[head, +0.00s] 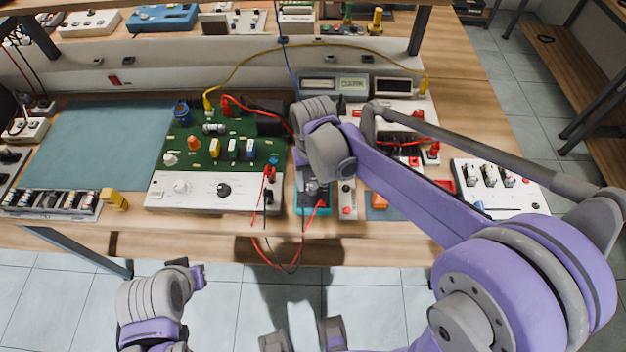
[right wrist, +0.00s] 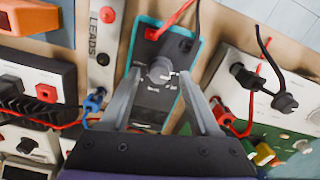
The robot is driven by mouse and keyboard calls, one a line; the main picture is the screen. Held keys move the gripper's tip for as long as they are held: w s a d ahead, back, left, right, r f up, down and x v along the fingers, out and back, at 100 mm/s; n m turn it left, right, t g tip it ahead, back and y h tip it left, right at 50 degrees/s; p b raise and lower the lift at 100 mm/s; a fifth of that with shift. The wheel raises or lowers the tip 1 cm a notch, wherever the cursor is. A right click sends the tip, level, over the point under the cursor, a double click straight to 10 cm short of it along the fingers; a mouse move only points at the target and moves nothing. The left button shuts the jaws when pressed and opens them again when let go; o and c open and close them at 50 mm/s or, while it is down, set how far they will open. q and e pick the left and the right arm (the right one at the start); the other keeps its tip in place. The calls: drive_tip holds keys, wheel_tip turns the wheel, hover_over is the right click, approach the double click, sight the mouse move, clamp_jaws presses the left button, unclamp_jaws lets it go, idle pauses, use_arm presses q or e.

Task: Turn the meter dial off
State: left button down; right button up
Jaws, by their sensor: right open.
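The meter (right wrist: 150,105) is a dark box with a teal edge, and its round grey dial (right wrist: 159,70) shows in the right wrist view. My right gripper (right wrist: 160,75) is open, with one fingertip on each side of the dial; whether they touch it is unclear. In the head view the meter (head: 301,207) is at the bench's front edge, partly covered by my right gripper (head: 314,188). Red and black leads plug into the meter's end. The dial's setting cannot be read. My left gripper (head: 185,268) is low at the lower left, clear of the bench; its fingers are unclear.
A green circuit board with a white panel (head: 200,190) stands left of the meter. A narrow LEADS strip (right wrist: 104,45) lies beside it, with an orange block (right wrist: 30,15) beyond. Loose red and black leads (head: 284,262) hang over the front edge. A blue-green mat (head: 95,140) is clear at left.

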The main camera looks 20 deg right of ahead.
sight(314, 185)
wheel_tip(314, 185, up, 10)
drive_tip(key=shift+r+p, duration=0.2)
drive_tip(key=shift+p, duration=0.2)
drive_tip(key=shift+s, duration=0.1)
drive_tip(key=s+d+f+t, duration=0.2)
drive_tip(key=s+d+f, duration=0.1)
drive_tip(key=s, duration=0.4)
drive_tip(key=s+d+f+t, duration=0.3)
drive_tip(key=s+f, duration=0.1)
drive_tip(key=s, duration=0.3)
drive_tip(key=shift+s+d+f+n+p, duration=0.2)
drive_tip(key=shift+s+n+p, duration=0.1)
drive_tip(key=shift+n+p, duration=0.1)
